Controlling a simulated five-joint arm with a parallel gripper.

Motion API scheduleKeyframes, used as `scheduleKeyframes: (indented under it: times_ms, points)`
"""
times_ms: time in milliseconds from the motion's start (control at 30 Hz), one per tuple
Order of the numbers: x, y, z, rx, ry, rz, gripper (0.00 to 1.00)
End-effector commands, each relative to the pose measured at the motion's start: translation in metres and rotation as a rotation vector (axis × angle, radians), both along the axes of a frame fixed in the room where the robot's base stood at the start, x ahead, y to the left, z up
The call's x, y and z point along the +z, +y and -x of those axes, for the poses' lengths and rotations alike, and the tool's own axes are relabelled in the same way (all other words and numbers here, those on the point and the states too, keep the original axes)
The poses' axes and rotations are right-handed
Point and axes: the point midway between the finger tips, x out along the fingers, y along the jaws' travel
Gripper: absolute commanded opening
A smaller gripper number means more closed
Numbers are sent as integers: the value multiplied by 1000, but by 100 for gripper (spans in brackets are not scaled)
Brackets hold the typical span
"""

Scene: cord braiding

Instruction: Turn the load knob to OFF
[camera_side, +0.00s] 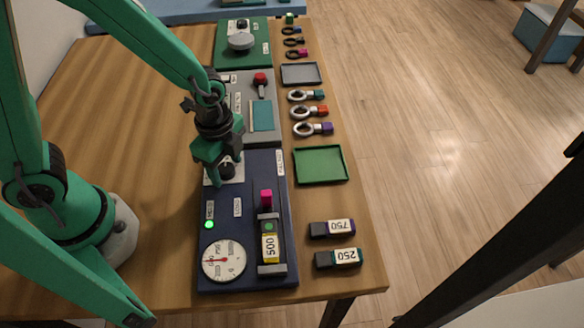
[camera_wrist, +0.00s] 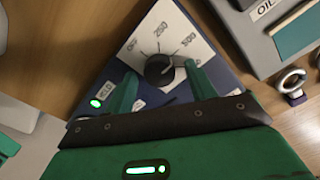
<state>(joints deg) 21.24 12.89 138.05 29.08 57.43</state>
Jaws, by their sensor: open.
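The load knob (camera_wrist: 158,70) is a round black knob on a white dial plate (camera_wrist: 150,42) marked OFF, 250 and 500. Its pointer seems to face the 500 side, away from OFF, but it is small. My gripper (camera_wrist: 161,70) is open, with one green finger on each side of the knob; I cannot tell whether they touch it. In the side view the knob (camera_side: 227,171) sits at the top left of the blue panel (camera_side: 245,185), directly under my gripper (camera_side: 218,165). Part of the dial is hidden by the right finger.
The blue panel also holds a gauge (camera_side: 223,261), a lit green lamp (camera_side: 209,224) and a 500 block (camera_side: 270,247) in a slot. Blocks marked 750 (camera_side: 333,228) and 250 (camera_side: 339,258) lie to the right. A green tray (camera_side: 320,165) is empty.

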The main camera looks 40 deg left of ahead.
Motion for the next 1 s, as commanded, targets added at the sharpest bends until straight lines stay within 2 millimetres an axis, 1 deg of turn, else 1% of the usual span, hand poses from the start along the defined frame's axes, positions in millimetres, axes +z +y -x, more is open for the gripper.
scheduleKeyframes:
  times_ms: [200,267,300,367,433,467,767,1000]
  points:
    - [0,0,0,0,0,0,56]
    - [0,0,0,0,0,0,46]
    - [0,0,0,0,0,0,38]
    - [0,0,0,0,0,0,26]
    - [0,0,0,0,0,0,12]
    - [0,0,0,0,0,0,11]
    - [0,0,0,22,0,0,11]
    - [0,0,0,113,0,0,11]
